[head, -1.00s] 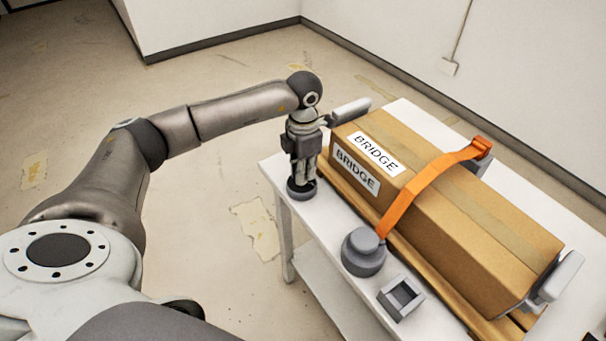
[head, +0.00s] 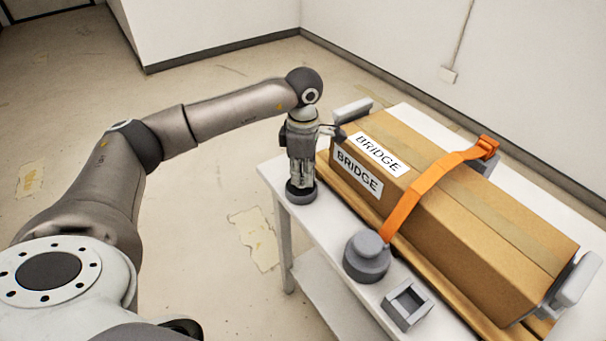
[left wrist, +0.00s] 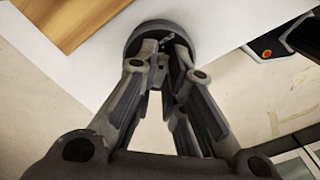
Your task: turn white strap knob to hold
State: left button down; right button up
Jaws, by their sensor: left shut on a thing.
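My left gripper (head: 301,182) points straight down at the table's left corner. Its fingers are shut on a dark round knob (head: 301,195), whose dark disc shows around the fingertips in the left wrist view (left wrist: 133,46). The knob's top and any marking on it are hidden by the fingers. No white strap shows; an orange strap (head: 420,192) runs over a long cardboard box (head: 490,230) labelled BRIDGE. My right gripper is not in view.
The box lies on a wooden board on a white table (head: 335,240). A grey stepped round fixture (head: 366,260) and a small grey open holder (head: 407,305) stand along the front edge. Grey end brackets (head: 352,110) flank the box. The floor to the left is free.

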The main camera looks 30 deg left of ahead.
pick_arm(q)
jog(key=shift+r, duration=0.1)
dwell(0.3)
jog(key=c, duration=1.5)
grip_release()
notch_tip(320, 180, up, 12)
jog(key=shift+f, duration=0.1)
